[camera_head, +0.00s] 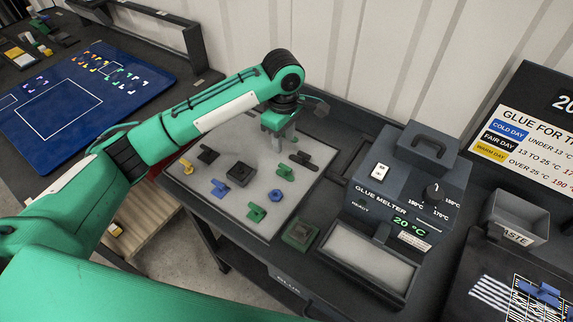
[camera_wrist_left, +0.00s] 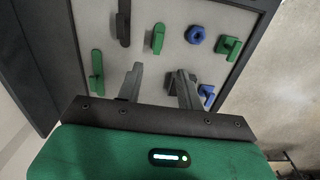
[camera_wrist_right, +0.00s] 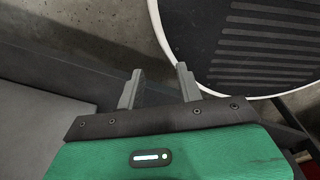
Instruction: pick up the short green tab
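Several green pieces lie on the pale tray. One wide green tab (camera_head: 256,212) has a raised bar and also shows in the left wrist view (camera_wrist_left: 228,47). A narrow green tab (camera_head: 286,172) lies beside the black tab and also shows in the left wrist view (camera_wrist_left: 158,38). A longer green piece (camera_wrist_left: 97,70) lies nearest the left finger in that view; in the head view my gripper mostly covers it. I cannot tell surely which is the short one. My left gripper (camera_head: 279,133) is open and empty above the tray's far part. My right gripper (camera_wrist_right: 158,86) is open and empty.
The tray (camera_head: 239,206) also holds a blue hexagon (camera_head: 276,195), a blue tab (camera_head: 219,188), a yellow tab (camera_head: 186,166), a black block (camera_head: 239,173) and black tabs (camera_head: 303,160). A glue melter (camera_head: 407,185) stands to the right, a waste bin (camera_head: 515,222) beyond it.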

